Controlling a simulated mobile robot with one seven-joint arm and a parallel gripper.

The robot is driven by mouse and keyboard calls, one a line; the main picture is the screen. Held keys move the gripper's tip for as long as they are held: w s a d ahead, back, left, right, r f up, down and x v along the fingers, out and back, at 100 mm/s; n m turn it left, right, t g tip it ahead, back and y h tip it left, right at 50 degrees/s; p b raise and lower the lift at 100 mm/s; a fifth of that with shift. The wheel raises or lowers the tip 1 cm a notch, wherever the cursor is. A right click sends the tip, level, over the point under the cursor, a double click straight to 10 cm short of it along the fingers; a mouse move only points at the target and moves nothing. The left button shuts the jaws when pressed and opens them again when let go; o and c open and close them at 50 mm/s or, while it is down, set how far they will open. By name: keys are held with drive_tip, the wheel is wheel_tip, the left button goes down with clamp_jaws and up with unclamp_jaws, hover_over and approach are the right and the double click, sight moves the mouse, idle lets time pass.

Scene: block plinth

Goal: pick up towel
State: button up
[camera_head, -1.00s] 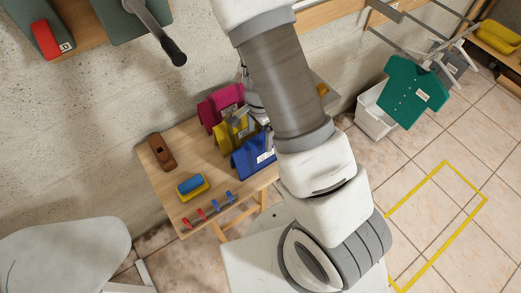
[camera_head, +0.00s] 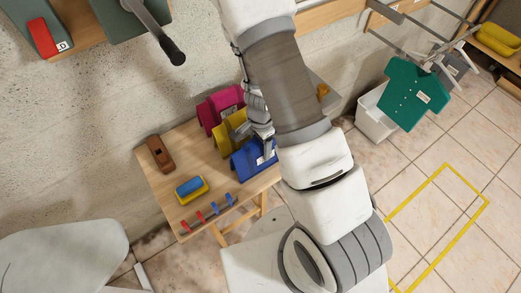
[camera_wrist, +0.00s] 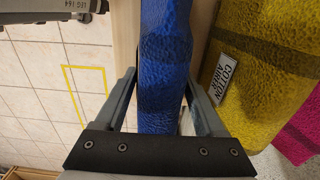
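A blue towel (camera_head: 248,165) hangs folded in a tent shape near the right end of a small wooden table, in front of a yellow towel (camera_head: 226,146) and a magenta towel (camera_head: 211,112). In the wrist view the blue towel (camera_wrist: 164,60) runs down between the two fingers of my gripper (camera_wrist: 160,88). The fingers are apart, one on each side of it, with a narrow gap on the left side; contact on the right is unclear. The yellow towel (camera_wrist: 262,85), with a white label, is beside the right finger. In the head view my forearm partly covers the gripper.
The wooden table (camera_head: 220,185) also holds a brown plane-like block (camera_head: 161,154), a blue and yellow sponge (camera_head: 191,188) and a row of red and blue clips. A white bin (camera_head: 374,120) and a hanging green shirt (camera_head: 410,92) are at right.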

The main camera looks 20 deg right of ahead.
clamp_jaws()
drive_tip(key=shift+r, duration=0.1)
